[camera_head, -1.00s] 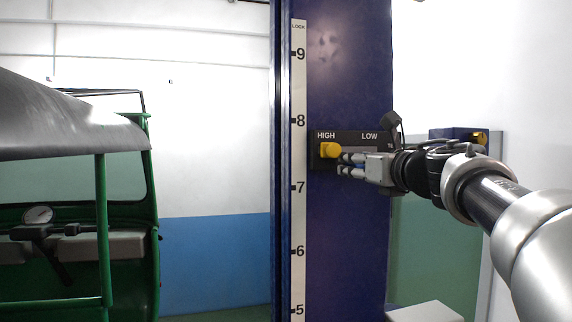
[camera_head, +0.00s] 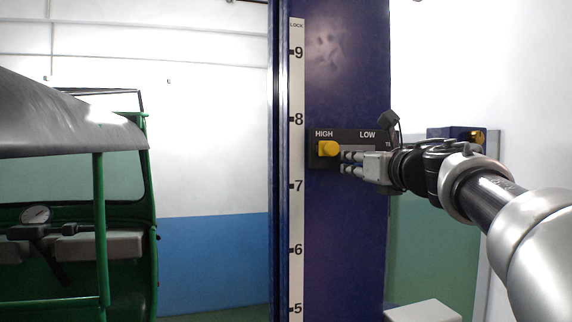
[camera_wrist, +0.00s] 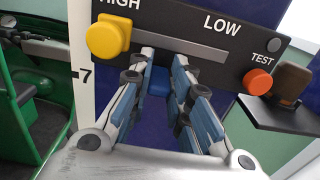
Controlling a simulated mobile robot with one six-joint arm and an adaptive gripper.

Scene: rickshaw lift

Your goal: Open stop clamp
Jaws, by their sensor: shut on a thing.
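A dark panel (camera_head: 360,136) marked HIGH and LOW sits on the blue post. It carries a yellow knob (camera_head: 328,148) at the HIGH end, which also shows in the wrist view (camera_wrist: 106,37). My gripper (camera_head: 345,162) reaches in from the right, just right of the knob and apart from it. No part is labelled as the stop clamp.
An orange TEST button (camera_wrist: 257,82) and a brown block on a small black shelf (camera_wrist: 275,112) are close right of my fingers. A numbered scale (camera_head: 297,200) runs up the post (camera_head: 345,240). A green rickshaw (camera_head: 100,190) stands at the left.

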